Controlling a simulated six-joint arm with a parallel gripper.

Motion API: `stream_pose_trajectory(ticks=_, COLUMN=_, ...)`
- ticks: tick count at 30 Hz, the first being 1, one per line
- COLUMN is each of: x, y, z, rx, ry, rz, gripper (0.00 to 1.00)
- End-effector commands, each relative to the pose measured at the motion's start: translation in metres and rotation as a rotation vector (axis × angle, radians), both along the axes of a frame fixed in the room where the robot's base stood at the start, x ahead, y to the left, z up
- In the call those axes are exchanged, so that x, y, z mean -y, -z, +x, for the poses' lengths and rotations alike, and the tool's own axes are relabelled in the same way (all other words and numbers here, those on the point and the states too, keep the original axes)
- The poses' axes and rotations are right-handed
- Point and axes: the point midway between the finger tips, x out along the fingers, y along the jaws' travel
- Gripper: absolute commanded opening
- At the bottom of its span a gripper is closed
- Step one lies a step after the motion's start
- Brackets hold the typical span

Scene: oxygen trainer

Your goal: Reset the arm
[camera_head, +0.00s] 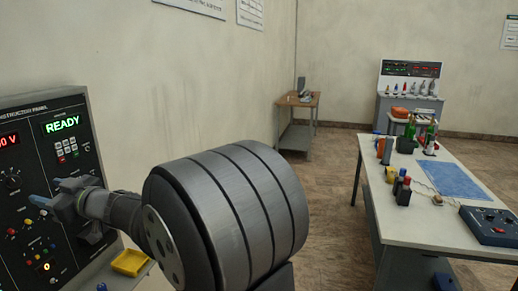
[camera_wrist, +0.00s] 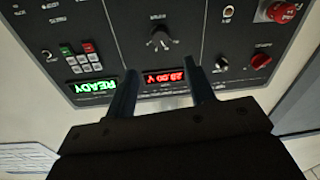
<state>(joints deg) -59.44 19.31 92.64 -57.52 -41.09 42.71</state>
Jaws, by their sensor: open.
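My gripper (camera_head: 57,191) is at the left of the head view, in front of a dark instruction panel (camera_head: 70,109). Its two fingers are apart with nothing between them. In the wrist view the open gripper (camera_wrist: 163,74) points at the panel, which appears upside down. A green READY display (camera_wrist: 94,88) and a red voltage display (camera_wrist: 166,76) are lit. A dark knob (camera_wrist: 160,38) lies beyond the fingertips. I cannot tell the exact gap between fingertips and panel; no touch is visible.
A yellow tray (camera_head: 131,262) sits below the panel. A white table (camera_head: 408,232) at right carries bottles, a blue mat (camera_head: 449,181) and a dark control box (camera_head: 490,224). A wooden side table (camera_head: 297,100) stands at the back wall. Open floor lies between.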

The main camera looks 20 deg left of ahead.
Motion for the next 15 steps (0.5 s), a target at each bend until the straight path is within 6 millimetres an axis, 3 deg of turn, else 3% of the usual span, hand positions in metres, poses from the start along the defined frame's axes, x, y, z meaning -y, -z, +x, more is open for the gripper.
stream_pose_trajectory(ticks=9, x=-0.065, y=-0.002, z=-0.004, rx=-0.002, ry=-0.002, rz=0.0, gripper=0.49)
stream_pose_trajectory(ticks=15, x=-0.094, y=-0.004, z=-0.006, rx=-0.001, ry=-0.001, rz=0.0, gripper=0.49)
